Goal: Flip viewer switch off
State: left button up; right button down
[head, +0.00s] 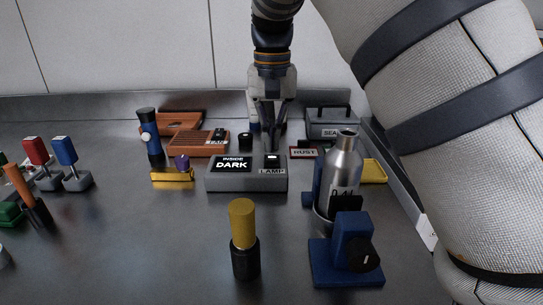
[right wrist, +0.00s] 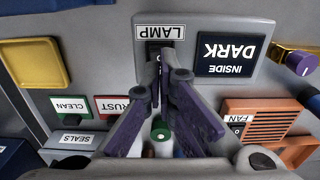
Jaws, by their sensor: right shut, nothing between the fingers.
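The viewer is a grey box (head: 246,182) in the middle of the bench, with a black screen (head: 232,164) reading "INSIDE DARK". Its lamp switch (head: 272,159) sits at the box's right, above the label "LAMP". In the right wrist view the screen (right wrist: 230,54) and the LAMP label (right wrist: 160,32) appear upside down. My right gripper (head: 268,128) points down behind the box. It is shut and empty; in the right wrist view its purple-padded fingers (right wrist: 167,78) meet beside the dark switch and partly hide it. I cannot tell whether they touch it. My left gripper is out of view.
A steel bottle (head: 344,165) stands in a blue holder at the front right. A yellow-topped black cylinder (head: 243,238) stands in front of the box. An orange FAN unit (head: 200,143) is behind left, a RUST tray (head: 304,152) behind right.

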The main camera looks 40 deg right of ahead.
aim_at(272, 159)
jog(key=shift+f, duration=1.55)
dwell(0.7)
jog(key=shift+r, duration=3.5)
jog(key=shift+f, duration=0.1)
